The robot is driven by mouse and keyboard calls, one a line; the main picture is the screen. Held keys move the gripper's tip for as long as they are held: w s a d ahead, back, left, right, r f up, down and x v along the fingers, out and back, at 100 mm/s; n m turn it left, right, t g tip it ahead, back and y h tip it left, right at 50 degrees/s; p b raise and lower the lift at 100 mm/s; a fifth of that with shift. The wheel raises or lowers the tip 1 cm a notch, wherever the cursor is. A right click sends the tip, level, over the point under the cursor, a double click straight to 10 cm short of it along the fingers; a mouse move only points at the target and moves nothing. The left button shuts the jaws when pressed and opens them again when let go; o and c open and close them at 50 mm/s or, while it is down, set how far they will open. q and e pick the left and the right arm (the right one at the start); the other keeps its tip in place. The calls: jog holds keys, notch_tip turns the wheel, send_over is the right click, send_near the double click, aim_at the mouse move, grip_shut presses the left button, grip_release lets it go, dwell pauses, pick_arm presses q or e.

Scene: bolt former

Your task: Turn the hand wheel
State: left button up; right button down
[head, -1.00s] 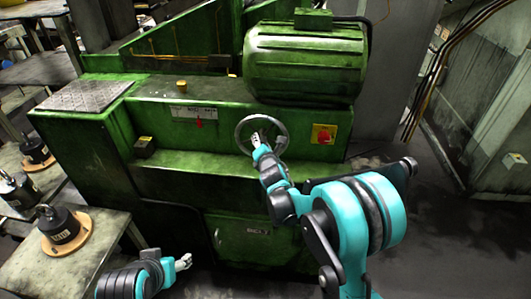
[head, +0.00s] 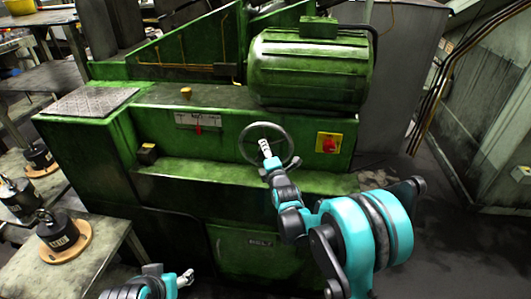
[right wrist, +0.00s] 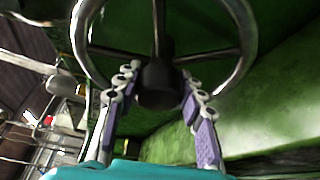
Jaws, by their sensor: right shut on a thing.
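The hand wheel (head: 285,133) is a grey metal ring with spokes and a dark hub, on the front of the green machine. My right gripper (head: 265,148) reaches it from below, at the middle of the ring. In the right wrist view the wheel (right wrist: 247,45) fills the upper part, and the fingers of my right gripper (right wrist: 158,97) stand on either side of the dark hub (right wrist: 158,85), closed on the wheel. The exact contact is hard to see. My left gripper (head: 187,277) is low in the head view, away from the wheel; its finger opening is too small to judge.
A green motor (head: 310,70) sits above the wheel. A red knob on a yellow plate (head: 328,143) is right of it. A ledge (head: 210,175) runs below. A bench (head: 75,270) with dark weights (head: 62,230) stands at left. Floor is open at right.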

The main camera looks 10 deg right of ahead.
jog(key=c, duration=0.9)
grip_release()
jog(key=shift+s, duration=0.1)
jog(key=s+d+r, duration=0.1)
jog(key=s, duration=1)
jog(key=shift+s, duration=0.35)
jog(key=shift+d, duration=0.15)
